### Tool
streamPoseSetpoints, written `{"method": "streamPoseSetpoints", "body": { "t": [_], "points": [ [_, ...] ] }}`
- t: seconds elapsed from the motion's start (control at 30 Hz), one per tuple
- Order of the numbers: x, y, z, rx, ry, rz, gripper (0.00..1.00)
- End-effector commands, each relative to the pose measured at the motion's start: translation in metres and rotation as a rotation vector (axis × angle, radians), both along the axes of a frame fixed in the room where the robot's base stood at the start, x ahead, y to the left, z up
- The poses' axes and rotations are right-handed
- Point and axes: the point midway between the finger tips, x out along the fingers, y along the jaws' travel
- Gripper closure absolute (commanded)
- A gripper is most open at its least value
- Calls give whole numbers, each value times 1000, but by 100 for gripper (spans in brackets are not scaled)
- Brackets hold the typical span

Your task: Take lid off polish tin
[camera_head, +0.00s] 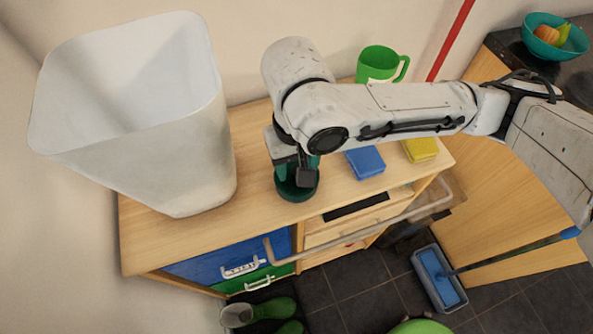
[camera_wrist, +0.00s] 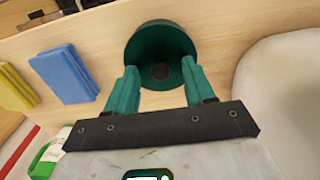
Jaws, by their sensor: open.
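The polish tin (camera_head: 296,192) is a dark green round tin standing on the wooden cabinet top. In the wrist view the tin (camera_wrist: 160,36) shows as a green disc with a small dark round spot near its middle, perhaps a knob; I cannot tell lid from tin body. My gripper (camera_head: 303,170) is above the tin and partly hides it. In the wrist view my gripper (camera_wrist: 160,67) is open, its two teal fingers on either side of the dark spot, overlapping the near edge of the disc. I cannot tell whether they touch it.
A tall white bin (camera_head: 135,120) stands close on the left. A blue block (camera_head: 365,162) and a yellow block (camera_head: 420,149) lie to the right. A green mug (camera_head: 380,65) stands behind my arm. A rail (camera_head: 350,232) runs along the cabinet front.

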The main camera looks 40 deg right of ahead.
Motion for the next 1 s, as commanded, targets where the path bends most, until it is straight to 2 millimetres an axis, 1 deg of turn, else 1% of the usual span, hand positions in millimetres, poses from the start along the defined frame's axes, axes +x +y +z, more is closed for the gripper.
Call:
{"method": "streamPoseSetpoints", "body": {
  "t": [0.1,0.27,0.37,0.83,1.0],
  "points": [
    [0,0,-5,1,-1,0,47],
    [0,0,-5,1,-1,1,47],
    [0,0,-5,1,-1,1,54],
    [0,0,-4,1,-1,1,99],
    [0,0,-4,1,-1,1,100]
  ]
}}
